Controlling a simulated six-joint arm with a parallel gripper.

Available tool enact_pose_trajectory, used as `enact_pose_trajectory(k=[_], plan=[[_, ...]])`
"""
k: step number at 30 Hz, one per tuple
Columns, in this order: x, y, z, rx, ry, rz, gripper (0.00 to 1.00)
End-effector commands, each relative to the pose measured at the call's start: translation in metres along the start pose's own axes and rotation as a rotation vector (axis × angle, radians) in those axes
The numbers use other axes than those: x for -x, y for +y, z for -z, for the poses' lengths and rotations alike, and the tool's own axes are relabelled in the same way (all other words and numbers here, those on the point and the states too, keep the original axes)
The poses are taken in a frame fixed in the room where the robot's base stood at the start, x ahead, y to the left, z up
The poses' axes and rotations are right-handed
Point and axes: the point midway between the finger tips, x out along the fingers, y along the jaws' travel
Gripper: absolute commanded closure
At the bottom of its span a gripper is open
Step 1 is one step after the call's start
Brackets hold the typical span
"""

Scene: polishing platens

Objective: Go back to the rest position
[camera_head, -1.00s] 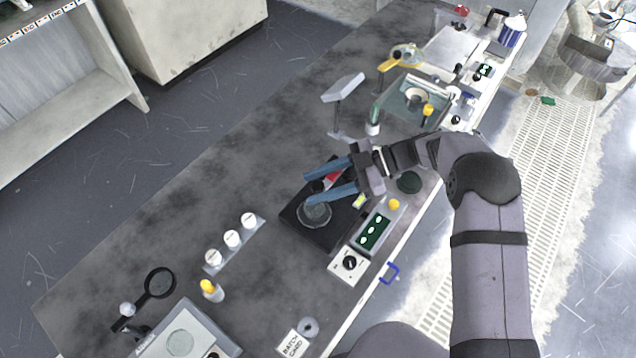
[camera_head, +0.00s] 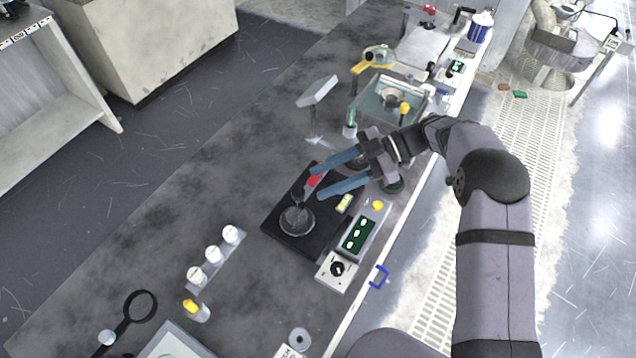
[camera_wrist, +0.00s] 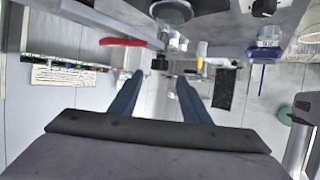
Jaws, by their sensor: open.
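My gripper (camera_head: 318,178) is open, with two long blue fingers pointing left in the head view. Nothing is held between them. The fingers are above the bench, over the far edge of a black polishing platen (camera_head: 273,222). A clear round dish (camera_head: 296,221) sits on that platen, with a small red part (camera_head: 314,180) beside the fingers. In the wrist view my gripper (camera_wrist: 158,78) shows its two blue fingers spread apart, with empty space between them.
A control box with a dial (camera_head: 337,270) stands right of the platen. White-capped bottles (camera_head: 213,254) stand in a row at left. A grey stand (camera_head: 317,92) and a glass tray (camera_head: 392,100) lie beyond the gripper.

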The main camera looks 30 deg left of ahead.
Motion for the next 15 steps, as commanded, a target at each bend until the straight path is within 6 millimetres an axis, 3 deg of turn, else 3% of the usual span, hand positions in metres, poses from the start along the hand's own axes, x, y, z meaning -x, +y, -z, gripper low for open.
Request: enact_pose_trajectory(k=[15], plan=[[0.003, 0.0032, 0.0015, 0.002, -0.001, -0.018, 0.57]])
